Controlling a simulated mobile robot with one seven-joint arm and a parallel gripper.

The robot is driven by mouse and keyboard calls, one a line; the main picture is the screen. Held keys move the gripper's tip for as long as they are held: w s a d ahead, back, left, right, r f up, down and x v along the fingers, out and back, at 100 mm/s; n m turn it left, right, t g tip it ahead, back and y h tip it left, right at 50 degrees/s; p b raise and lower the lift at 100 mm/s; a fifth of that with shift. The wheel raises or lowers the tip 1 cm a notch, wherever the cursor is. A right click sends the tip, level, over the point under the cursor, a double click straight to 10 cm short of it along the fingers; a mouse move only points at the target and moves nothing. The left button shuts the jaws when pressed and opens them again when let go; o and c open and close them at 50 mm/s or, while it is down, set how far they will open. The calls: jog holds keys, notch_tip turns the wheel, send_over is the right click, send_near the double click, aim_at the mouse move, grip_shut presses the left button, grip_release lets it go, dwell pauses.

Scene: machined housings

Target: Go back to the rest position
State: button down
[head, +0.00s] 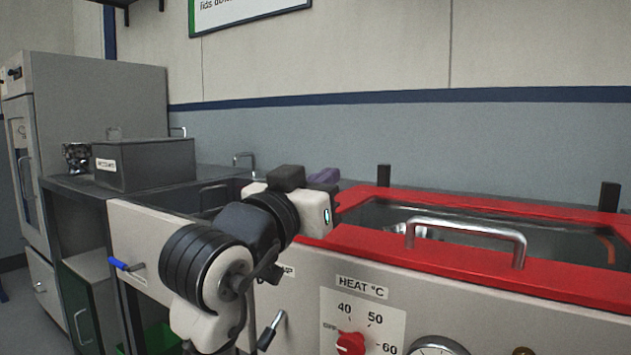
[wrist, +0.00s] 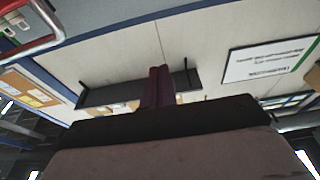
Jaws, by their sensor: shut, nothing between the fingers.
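My gripper (wrist: 158,86) is shut and empty. Its two dark purple fingers lie together in the middle of the wrist view, with a wall and shelf behind them. In the head view the purple fingertips (head: 325,176) show just past the white wrist, above the left end of the red-rimmed tank (head: 375,240). Part of the gripper is hidden behind my wrist there. The fingers touch nothing that I can see.
The tank has a metal handle (head: 466,233) and a red heat knob (head: 350,344). A grey lidded box (head: 145,163) stands on the left counter beside a tall cabinet (head: 95,110). A wall shelf (wrist: 105,97) shows in the wrist view.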

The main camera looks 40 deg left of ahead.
jog(key=f+v, duration=0.1)
jog(key=v, duration=0.8)
jog(key=shift+f, duration=0.25)
jog(key=shift+s+a, duration=0.1)
jog(key=shift+s, duration=0.05)
